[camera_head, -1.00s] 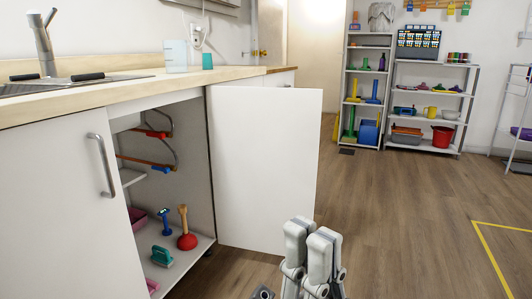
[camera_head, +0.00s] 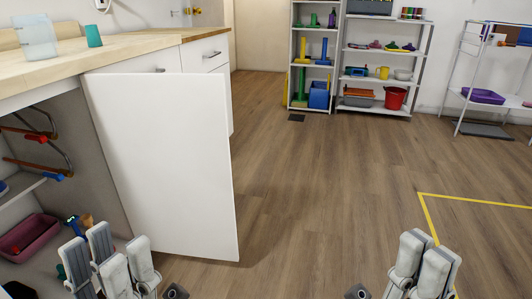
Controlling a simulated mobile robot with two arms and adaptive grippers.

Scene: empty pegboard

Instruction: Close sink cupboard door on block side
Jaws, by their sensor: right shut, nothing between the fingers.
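The white cupboard door (camera_head: 165,165) stands wide open at the left, swung out from the cabinet under the wooden worktop. Its flat panel faces me, with no handle visible on this face. The cupboard's inside (camera_head: 92,150) is exposed to the door's left. My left gripper (camera_head: 110,262) is at the lower left, in front of the opening and left of the door's lower edge. Its fingers look apart and empty; I cannot tell whether it touches the door. My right gripper (camera_head: 422,265) is shut and empty at the lower right, well clear of the door.
A maroon tub (camera_head: 30,238) and tools sit inside the cupboard. A translucent cup (camera_head: 36,38) and teal cup (camera_head: 93,36) stand on the worktop (camera_head: 150,46). Wooden floor (camera_head: 320,190) is clear right of the door. Shelves (camera_head: 385,50) stand at the back.

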